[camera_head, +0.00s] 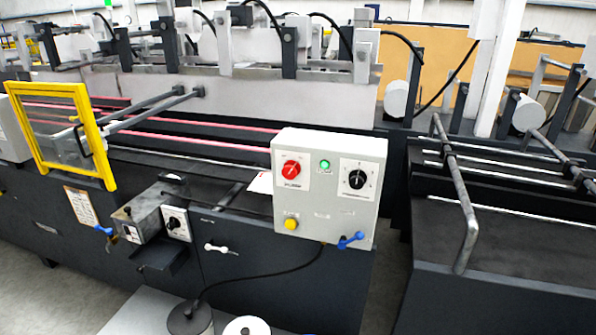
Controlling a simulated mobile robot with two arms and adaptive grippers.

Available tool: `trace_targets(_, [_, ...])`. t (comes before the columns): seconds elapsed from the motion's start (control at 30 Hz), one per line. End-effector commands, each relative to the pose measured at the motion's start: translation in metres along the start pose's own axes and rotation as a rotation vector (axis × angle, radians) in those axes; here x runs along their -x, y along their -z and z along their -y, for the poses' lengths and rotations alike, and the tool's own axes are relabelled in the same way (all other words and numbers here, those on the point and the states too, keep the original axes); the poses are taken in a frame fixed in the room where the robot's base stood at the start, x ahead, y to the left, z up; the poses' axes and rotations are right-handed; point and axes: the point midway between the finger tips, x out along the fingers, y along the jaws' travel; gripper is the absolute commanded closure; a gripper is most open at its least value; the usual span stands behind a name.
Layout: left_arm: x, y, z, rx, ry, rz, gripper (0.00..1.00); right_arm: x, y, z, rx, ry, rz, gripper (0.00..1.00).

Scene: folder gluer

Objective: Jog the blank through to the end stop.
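A white control box (328,187) stands at the front of the dark folder gluer. It carries a red knob (291,169), a lit green lamp (325,165), a black selector knob (356,179) and a yellow button (291,224). A small white flat piece (262,182), possibly the blank, shows just left of the box on the machine bed; the box may hide the rest of it. I cannot pick out the end stop. Neither of my grippers is in view.
A yellow-framed clear guard (91,186) stands tilted at the left. A smaller box with a dial (175,223) and a blue-handled lever (351,240) jut from the front. A black cable (265,278) hangs low. A rail-topped section (500,230) is at the right, past a gap.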

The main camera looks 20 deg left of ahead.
Motion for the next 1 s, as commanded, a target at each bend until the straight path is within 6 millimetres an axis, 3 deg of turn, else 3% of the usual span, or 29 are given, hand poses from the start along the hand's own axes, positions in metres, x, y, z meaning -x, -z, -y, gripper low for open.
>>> trace_targets(0.03, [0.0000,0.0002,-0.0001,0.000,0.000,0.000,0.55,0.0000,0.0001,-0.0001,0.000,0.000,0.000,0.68])
trace_targets(0.27, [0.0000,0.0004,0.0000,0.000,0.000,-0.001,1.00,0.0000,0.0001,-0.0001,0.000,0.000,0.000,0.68])
trace_targets(1.0, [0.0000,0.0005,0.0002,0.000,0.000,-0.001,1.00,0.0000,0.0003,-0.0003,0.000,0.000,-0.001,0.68])
